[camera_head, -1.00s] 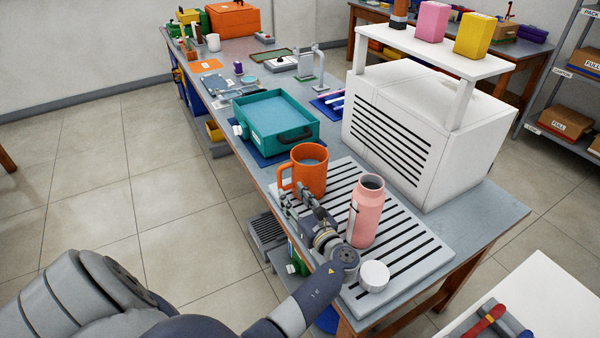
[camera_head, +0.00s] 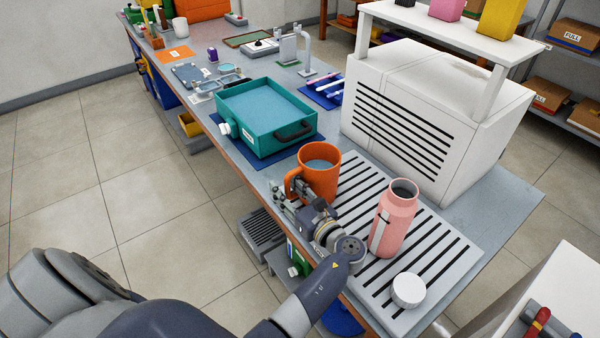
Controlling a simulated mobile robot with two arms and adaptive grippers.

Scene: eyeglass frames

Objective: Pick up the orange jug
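The orange jug (camera_head: 321,178) stands upright at the far left corner of the grey slatted rack on the bench. Its handle is on its left side, and its inside looks pale blue. My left gripper (camera_head: 290,194) is low at the jug's handle side, its fingers pointing at the handle and overlapping its lower part. The fingers look a little apart, but I cannot tell whether they grip the handle. My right gripper is not in view.
A pink bottle (camera_head: 394,222) stands on the slatted rack (camera_head: 436,250), right of my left gripper. A white round lid (camera_head: 408,290) lies nearer. A teal tray (camera_head: 262,138) is behind the jug. A white slotted cabinet (camera_head: 420,115) stands at the back right.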

